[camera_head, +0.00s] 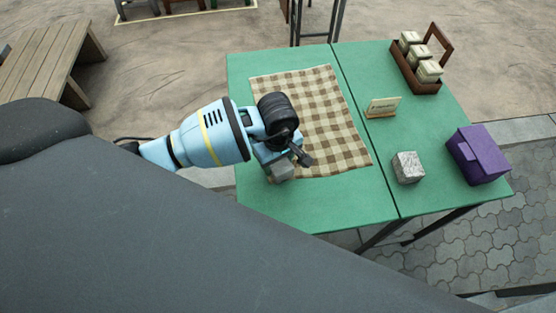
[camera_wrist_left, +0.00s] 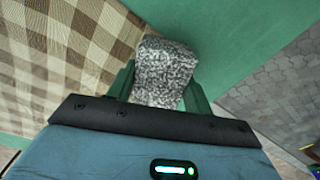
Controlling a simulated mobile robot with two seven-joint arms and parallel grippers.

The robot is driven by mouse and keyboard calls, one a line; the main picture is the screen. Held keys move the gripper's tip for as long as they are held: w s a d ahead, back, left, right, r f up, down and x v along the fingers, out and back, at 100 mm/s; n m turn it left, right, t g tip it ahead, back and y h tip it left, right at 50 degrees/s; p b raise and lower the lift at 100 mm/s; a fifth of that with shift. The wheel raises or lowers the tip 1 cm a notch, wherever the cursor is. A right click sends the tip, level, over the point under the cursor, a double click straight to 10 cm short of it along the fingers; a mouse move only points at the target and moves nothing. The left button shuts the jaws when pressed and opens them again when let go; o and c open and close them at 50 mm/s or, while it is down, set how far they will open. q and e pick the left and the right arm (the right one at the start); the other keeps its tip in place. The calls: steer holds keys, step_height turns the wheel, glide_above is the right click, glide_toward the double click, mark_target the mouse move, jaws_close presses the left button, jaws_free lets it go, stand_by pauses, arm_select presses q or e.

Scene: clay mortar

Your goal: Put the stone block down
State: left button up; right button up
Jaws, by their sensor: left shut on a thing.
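My left gripper (camera_head: 290,163) is over the near part of the green table (camera_head: 300,208), by the near left corner of the checkered cloth (camera_head: 325,110). It is shut on a grey speckled stone block (camera_head: 283,172). In the left wrist view the stone block (camera_wrist_left: 163,72) sits between the two green fingers, with cloth to the left and bare green table to the right. I cannot tell whether the block touches the table. A second speckled stone block (camera_head: 408,167) stands on the right part of the table. My right gripper is not in view.
A purple box (camera_head: 478,155) stands at the table's right edge. A small card on a stand (camera_head: 382,107) is near the middle. A brown wooden carrier (camera_head: 417,74) with several small jars is at the back right. The near left tabletop is clear.

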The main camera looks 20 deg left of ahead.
arm_select(q)
steer(key=shift+s+f, duration=0.1)
steer(key=shift+f, duration=0.05)
steer(key=o, duration=1.3)
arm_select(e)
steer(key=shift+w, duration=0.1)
arm_select(q)
steer(key=shift+r+p, duration=0.3)
steer(key=shift+r, duration=0.2)
step_height(320, 180, up, 12)
steer(key=shift+p, duration=0.45)
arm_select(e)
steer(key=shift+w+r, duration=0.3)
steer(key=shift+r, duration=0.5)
arm_select(q)
steer(key=shift+r, duration=0.1)
